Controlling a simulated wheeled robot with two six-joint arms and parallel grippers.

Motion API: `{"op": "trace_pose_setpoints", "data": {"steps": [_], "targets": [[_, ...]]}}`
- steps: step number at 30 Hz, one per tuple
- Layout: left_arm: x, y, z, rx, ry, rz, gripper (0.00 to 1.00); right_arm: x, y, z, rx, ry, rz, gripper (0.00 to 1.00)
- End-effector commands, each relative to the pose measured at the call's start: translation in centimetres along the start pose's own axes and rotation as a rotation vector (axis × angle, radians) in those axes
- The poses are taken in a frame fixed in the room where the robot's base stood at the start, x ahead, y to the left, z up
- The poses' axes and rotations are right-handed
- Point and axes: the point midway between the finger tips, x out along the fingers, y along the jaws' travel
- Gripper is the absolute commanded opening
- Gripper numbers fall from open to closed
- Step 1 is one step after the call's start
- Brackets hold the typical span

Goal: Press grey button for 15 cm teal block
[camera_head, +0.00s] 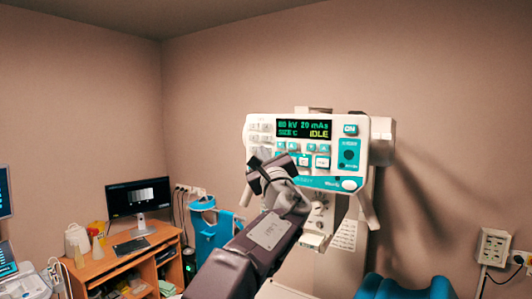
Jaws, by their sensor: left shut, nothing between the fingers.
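A white control panel (333,126) with teal trim stands on a pedestal by the wall. Its display (304,129) reads 80 kV, 20 mAs, a size of C and IDLE. A cluster of small grey buttons (259,127) is at its upper left. My left gripper (256,163) is shut and empty, in front of the panel's lower left. It hides some lower-left buttons; I cannot tell whether it touches the panel. A teal shape (405,288) is cut off at the bottom; its size cannot be told. My right gripper is not in view.
A wooden desk (128,262) with a monitor (139,196) stands at the left. A teal container (203,228) is between the desk and my arm. A wall socket box (493,246) is at the right. The wall beside the panel is bare.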

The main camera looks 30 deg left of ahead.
Motion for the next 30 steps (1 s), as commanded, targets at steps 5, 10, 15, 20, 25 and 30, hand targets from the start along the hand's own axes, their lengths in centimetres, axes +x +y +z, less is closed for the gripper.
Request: {"op": "trace_pose_setpoints", "data": {"steps": [5,10,15,20,25,30], "targets": [[-0.7,0.6,0.3,-0.002,0.000,0.000,0.00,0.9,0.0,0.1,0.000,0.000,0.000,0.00],[-0.7,0.6,0.4,-0.001,0.001,0.000,0.00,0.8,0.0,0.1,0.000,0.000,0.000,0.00],[-1.0,0.8,0.5,-0.001,0.000,0.000,0.00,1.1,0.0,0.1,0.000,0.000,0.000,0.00],[-2.1,1.7,1.2,-0.002,-0.001,0.001,0.00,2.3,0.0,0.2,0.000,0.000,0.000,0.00],[-3.3,2.5,2.1,-0.001,-0.001,0.001,0.00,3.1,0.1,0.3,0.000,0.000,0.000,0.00],[-4.1,3.1,2.8,-0.001,-0.001,0.000,0.00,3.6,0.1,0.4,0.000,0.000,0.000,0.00]]}}
